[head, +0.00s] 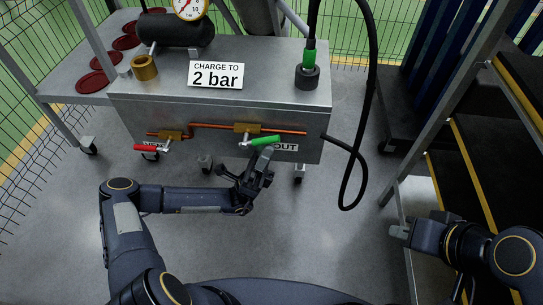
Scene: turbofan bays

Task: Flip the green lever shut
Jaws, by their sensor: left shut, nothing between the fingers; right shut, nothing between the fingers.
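The green lever (265,140) is on the brass valve (247,128) at the right of the copper pipe on the cart's front face. Its handle points right from the valve, nearly level and slightly below the pipe. My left gripper (264,157) is shut and empty, with its fingertips just below the green handle. I cannot tell whether they touch it. The gripper covers part of the label reading "OUT" (284,147). My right gripper (399,232) is shut and empty at the right, far from the lever.
A red lever (152,148) sits on another valve at the left of the pipe. The cart (290,80) carries a gauge, a dark tank and a "CHARGE TO 2 bar" sign (216,75). A black hose (371,80) hangs at its right. Stepped shelving stands near my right arm.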

